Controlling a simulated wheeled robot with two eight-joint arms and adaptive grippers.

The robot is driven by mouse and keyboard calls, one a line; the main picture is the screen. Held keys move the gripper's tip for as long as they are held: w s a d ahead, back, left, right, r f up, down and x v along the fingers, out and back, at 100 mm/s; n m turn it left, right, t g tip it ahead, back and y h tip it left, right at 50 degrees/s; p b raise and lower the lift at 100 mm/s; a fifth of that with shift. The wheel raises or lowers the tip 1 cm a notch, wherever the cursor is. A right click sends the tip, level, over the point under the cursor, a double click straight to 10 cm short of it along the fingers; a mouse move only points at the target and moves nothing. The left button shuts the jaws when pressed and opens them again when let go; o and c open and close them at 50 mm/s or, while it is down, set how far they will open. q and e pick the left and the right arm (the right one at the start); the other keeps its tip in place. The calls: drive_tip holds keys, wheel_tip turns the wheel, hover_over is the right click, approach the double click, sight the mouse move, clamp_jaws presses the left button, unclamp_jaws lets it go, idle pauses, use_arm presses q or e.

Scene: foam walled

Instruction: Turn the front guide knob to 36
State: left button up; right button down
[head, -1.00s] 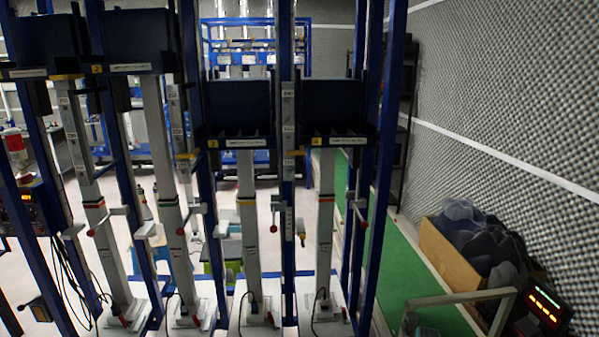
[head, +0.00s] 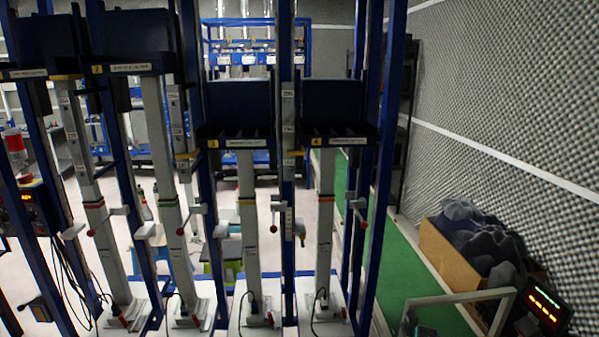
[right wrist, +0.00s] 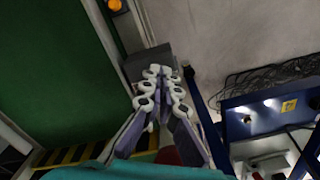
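Several crank handles with small red ball knobs are on the upright columns in the head view: one at far left (head: 91,232), one beside it (head: 180,231), one in the middle (head: 273,228) and one at right (head: 364,224). I cannot tell which knob, if any, is the front guide knob, and no 36 is readable. My right gripper (right wrist: 160,73) shows in the right wrist view, its pale fingertips together with nothing visible between them. A dark red patch (right wrist: 168,156) shows near the finger bases; I cannot tell what it is. My left gripper is in neither view.
Blue frame posts (head: 378,180) stand close in front. A green floor strip (head: 400,265) runs at right beside a wooden box (head: 446,258) of dark foam. A display with lit digits (head: 543,308) stands at bottom right. Cables (right wrist: 265,77) lie on the floor.

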drive_tip(key=shift+a, duration=0.1)
drive_tip(key=shift+s+a, duration=0.15)
wheel_tip(320, 180, up, 6)
drive_tip(key=p, duration=0.2)
idle(0.3)
drive_tip(key=shift+s, duration=0.1)
